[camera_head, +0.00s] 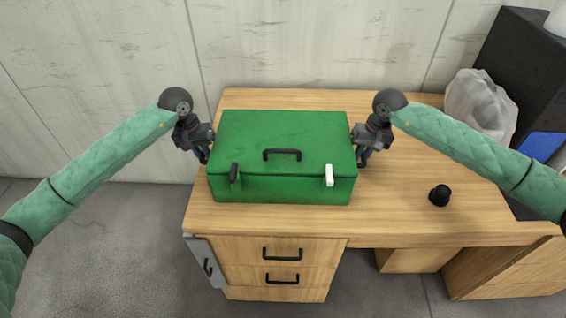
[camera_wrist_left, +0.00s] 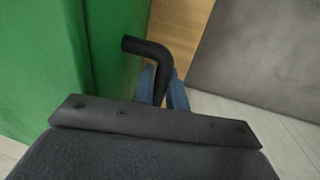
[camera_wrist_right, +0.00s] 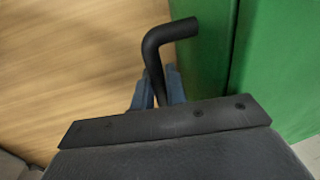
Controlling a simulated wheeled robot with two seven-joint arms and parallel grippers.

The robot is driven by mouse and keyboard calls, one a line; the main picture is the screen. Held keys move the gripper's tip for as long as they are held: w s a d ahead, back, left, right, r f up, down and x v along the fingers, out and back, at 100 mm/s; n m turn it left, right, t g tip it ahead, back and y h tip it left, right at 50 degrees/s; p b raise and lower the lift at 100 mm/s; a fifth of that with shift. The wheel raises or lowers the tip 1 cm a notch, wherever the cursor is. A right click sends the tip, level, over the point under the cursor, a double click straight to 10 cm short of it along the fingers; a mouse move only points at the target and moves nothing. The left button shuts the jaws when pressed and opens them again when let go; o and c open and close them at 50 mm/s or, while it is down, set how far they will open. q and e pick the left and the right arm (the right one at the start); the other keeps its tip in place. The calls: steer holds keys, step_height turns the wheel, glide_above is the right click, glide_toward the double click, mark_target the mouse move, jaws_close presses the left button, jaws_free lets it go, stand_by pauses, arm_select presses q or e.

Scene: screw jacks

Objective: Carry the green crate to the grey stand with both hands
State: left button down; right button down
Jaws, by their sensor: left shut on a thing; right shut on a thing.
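The green crate (camera_head: 283,150) is a closed box with a dark handle on its lid, one black latch and one white latch on its front. It is on or just over the left part of the wooden desk; I cannot tell if it touches. My left gripper (camera_head: 203,153) is at its left side, shut on the black side handle (camera_wrist_left: 148,50), with blue fingers around it. My right gripper (camera_head: 362,158) is at its right side, shut on the other black side handle (camera_wrist_right: 172,32). I cannot make out a grey stand in these views.
The wooden desk (camera_head: 420,215) has free room right of the crate. A small black knob-like object (camera_head: 439,195) stands there. A clear plastic bag (camera_head: 480,105) and a dark cabinet (camera_head: 520,60) are at the right back. A pale wall is behind the desk.

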arm_select(q)
steer(key=shift+r, duration=0.3)
arm_select(e)
steer(key=shift+r, duration=0.25)
